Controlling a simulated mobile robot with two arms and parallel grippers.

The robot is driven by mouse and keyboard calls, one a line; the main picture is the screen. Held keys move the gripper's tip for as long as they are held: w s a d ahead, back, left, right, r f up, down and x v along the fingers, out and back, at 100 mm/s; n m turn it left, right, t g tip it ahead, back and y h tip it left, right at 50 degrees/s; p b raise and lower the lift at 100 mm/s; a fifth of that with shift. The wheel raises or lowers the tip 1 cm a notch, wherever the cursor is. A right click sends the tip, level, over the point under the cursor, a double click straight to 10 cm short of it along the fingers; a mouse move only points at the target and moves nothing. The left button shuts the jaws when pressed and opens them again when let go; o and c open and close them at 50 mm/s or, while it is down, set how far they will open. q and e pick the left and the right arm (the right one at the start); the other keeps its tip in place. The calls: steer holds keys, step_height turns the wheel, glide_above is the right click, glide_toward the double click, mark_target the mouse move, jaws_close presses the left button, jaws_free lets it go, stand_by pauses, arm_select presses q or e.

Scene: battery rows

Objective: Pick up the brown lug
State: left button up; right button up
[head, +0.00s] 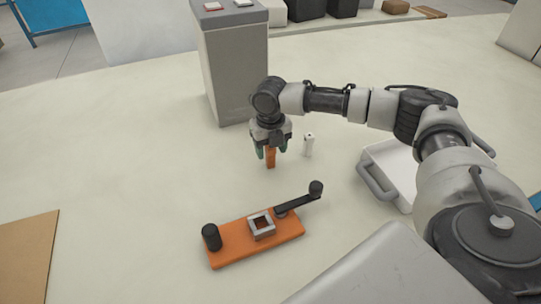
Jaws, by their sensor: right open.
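The brown lug (271,160) is a small, upright orange-brown block on the pale table. My right gripper (272,152) comes down over it from above. Its fingers are open, one on each side of the lug, and they hide the lug's upper part. I cannot tell whether either finger touches it. My left gripper is not in view.
A white upright piece (308,145) stands just right of the gripper. An orange fixture (283,233) with a square socket, black knob and crank lies in front. A white tray (382,160) is at right, a grey pedestal (237,75) behind, a brown board (27,255) at left.

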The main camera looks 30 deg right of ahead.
steer(key=shift+f, duration=0.35)
steer(key=shift+c, duration=0.4)
steer(key=c, duration=0.9)
steer(key=shift+r, duration=0.1)
steer(key=shift+c, duration=0.2)
